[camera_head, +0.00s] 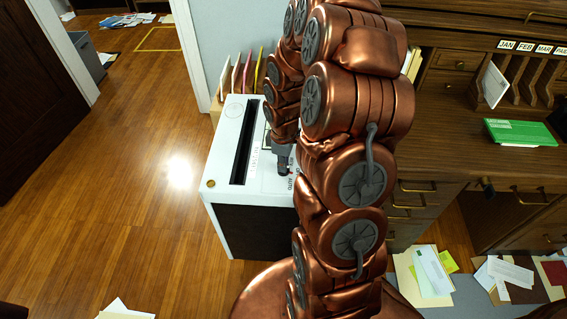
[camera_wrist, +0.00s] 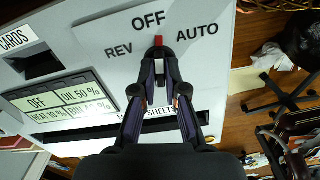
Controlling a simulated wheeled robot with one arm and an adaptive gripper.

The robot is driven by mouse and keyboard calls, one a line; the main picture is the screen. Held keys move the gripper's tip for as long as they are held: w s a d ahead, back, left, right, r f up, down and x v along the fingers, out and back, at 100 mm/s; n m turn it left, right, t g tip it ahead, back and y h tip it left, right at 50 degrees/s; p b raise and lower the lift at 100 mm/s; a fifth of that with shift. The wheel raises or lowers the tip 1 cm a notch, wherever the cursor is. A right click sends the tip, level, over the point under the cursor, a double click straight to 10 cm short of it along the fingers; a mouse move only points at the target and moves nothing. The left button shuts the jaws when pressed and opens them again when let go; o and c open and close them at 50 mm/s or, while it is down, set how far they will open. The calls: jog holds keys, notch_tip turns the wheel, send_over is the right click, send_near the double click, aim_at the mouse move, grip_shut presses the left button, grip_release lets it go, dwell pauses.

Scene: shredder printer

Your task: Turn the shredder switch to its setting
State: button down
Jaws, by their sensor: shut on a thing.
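The white shredder (camera_head: 222,188) stands left of my arm in the head view, with a long dark slot in its top. In the wrist view its panel (camera_wrist: 95,25) carries the words REV, OFF and AUTO around the switch. The switch (camera_wrist: 158,41) shows a red tip that points at OFF. My gripper (camera_wrist: 159,68) is shut on the switch, with one finger on each side of it. The fingers hide much of the switch body. In the head view my gripper (camera_head: 283,160) reaches down to the shredder top, partly covered by my arm.
A small panel (camera_wrist: 62,105) with OFF and percent labels and a CARDS slot (camera_wrist: 42,64) lie left of the switch. A wooden desk (camera_head: 440,130) stands at the right. Papers (camera_head: 425,275) lie on the floor. The wooden floor (camera_head: 130,180) at the left is mostly clear.

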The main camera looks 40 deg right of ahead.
jog(key=shift+n, duration=1.1)
jog(key=c, duration=1.2)
grip_release()
jog(key=shift+a+r, duration=0.1)
jog(key=shift+r, duration=5.95)
